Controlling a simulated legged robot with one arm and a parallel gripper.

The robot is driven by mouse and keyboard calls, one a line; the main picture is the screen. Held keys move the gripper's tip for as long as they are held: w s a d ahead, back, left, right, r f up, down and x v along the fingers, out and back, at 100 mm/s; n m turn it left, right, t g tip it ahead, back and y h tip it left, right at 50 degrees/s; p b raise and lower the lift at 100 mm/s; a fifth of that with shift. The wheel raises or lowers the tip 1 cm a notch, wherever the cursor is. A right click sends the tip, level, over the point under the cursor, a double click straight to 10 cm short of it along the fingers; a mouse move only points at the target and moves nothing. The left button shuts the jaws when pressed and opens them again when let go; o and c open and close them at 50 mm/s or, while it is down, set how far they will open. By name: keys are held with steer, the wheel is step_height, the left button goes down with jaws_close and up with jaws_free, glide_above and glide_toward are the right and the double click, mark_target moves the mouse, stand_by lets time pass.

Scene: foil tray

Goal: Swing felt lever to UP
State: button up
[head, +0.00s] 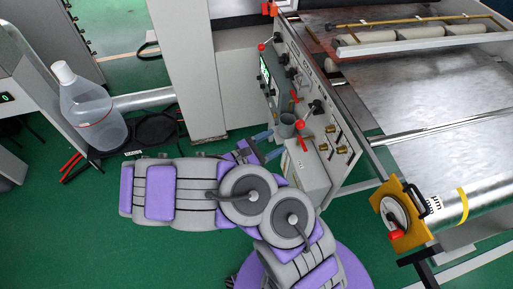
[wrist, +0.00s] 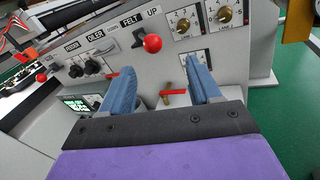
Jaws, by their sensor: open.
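The felt lever (wrist: 153,43) has a red ball knob and sits under the FELT label on the grey panel in the wrist view. Its knob hangs below and toward the UP side of its dark pivot there. In the head view, a red ball knob on a black pivot, which appears to be this lever (head: 301,125), is on the panel's near part. My gripper (wrist: 163,68) is open, with blue fingers spread either side of the view. The knob shows beyond and between the fingertips, apart from them. In the head view my gripper (head: 267,145) is left of the panel's lower part.
A red handle (wrist: 174,92) shows between my fingers, lower on the panel. A grey cup (head: 287,124) and a box (head: 307,172) stick out near my gripper.

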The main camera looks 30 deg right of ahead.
steer(key=shift+s+a+p, duration=0.2)
steer(key=shift+a, duration=1.15)
steer(key=shift+s+a+p, duration=0.15)
steer(key=shift+a+p, duration=0.05)
steer(key=shift+a, duration=1.15)
